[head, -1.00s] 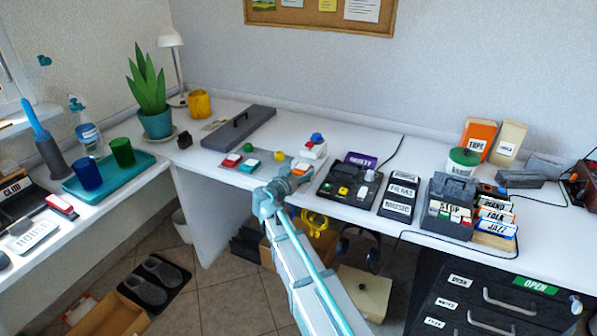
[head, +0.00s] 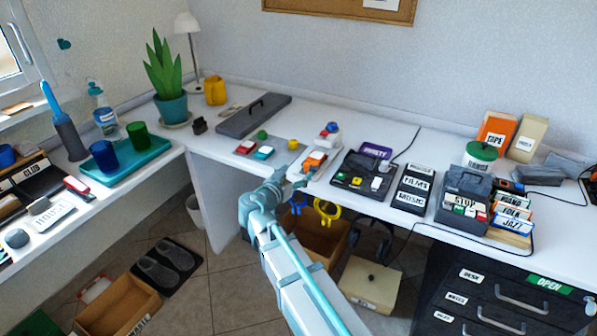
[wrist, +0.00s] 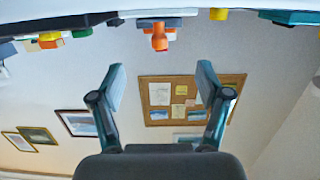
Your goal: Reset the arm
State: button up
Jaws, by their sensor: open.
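My arm reaches up from the bottom of the head view toward the front edge of the white desk (head: 330,206). Its end lies near the desk edge, in front of a white holder with an orange piece (head: 314,160); the fingers are hard to make out there. In the wrist view my gripper (wrist: 160,88) has two teal fingers spread wide apart with nothing between them. Behind the fingers the wrist view shows the wall with a cork board (wrist: 190,100). The orange piece (wrist: 160,38) also shows at the top of the wrist view, apart from the fingers.
A black button box (head: 355,178) and label trays (head: 412,190) stand right of my arm. A teal tray (head: 150,152) with cups is at the left. Below the desk are a cardboard box (head: 325,245) and a black drawer unit (head: 480,300).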

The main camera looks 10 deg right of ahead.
dwell(0.4)
jog(key=s+d+f+n+g+y, duration=0.2)
jog(key=s+f+n+g, duration=0.15)
jog(key=s+f, duration=0.65)
jog(key=s+d+f+n+g+y, duration=0.1)
jog(key=s+f+n+g+y, duration=0.3)
jog(key=f, duration=1.1)
jog(key=s+d+f+n+g, duration=0.2)
jog(key=s+f+g, duration=0.3)
jog(key=s+f, duration=0.65)
jog(key=s+d+f+m+g+y, duration=0.15)
jog(key=s+f+g, duration=0.4)
jog(key=s, duration=0.75)
jog(key=s+f+g+y, duration=0.2)
jog(key=s+f, duration=0.6)
jog(key=s, duration=0.6)
notch_tip(320, 180, up, 14)
jog(key=p, duration=1.4)
jog(key=shift+d+m+p, duration=0.3)
